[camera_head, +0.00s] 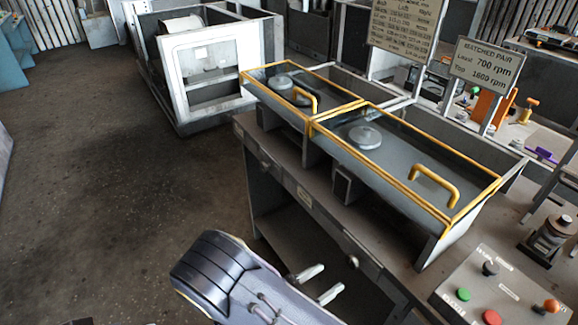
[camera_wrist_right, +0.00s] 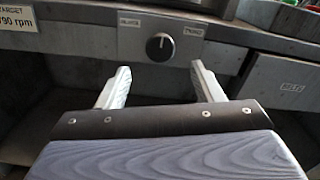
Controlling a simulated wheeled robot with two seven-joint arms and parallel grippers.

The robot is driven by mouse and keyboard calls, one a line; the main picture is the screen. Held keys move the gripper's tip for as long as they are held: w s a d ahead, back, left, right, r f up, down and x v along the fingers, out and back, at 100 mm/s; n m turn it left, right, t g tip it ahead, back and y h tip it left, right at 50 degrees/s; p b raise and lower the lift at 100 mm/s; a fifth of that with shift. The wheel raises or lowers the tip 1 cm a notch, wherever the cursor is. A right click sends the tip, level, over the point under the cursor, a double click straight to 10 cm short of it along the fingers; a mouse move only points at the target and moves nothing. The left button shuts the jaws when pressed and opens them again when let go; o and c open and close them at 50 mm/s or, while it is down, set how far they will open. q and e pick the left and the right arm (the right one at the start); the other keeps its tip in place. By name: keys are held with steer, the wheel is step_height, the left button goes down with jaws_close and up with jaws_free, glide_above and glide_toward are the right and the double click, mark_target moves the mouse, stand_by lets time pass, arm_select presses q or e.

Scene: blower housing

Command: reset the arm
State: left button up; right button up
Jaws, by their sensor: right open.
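My right gripper (camera_head: 319,284) is low in the head view, in front of the workbench (camera_head: 300,195). Its two pale fingers are apart with nothing between them. In the right wrist view the same gripper (camera_wrist_right: 163,88) points at the bench front, where a black knob (camera_wrist_right: 160,46) sits between two small labels. The fingertips appear below the knob and apart from it. My left gripper is in neither view.
Two yellow-framed covers with handles (camera_head: 435,185) top the bench. A control panel (camera_head: 490,290) with coloured buttons is at lower right. Signs (camera_head: 487,68) stand behind. A white-framed machine (camera_head: 205,75) stands at the back. Open floor (camera_head: 110,170) lies at left.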

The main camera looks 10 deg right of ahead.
steer(key=s+d+r+m+g+y, duration=0.5)
steer(key=s+r+m+g+y, duration=0.35)
steer(key=m+y, duration=0.5)
steer(key=s+r+m+t+y, duration=0.5)
steer(key=r+m+t+y, duration=0.2)
steer(key=r+m, duration=0.3)
steer(key=a+m, duration=0.1)
steer(key=m, duration=0.2)
steer(key=shift+r, duration=0.25)
steer(key=shift+s, duration=0.1)
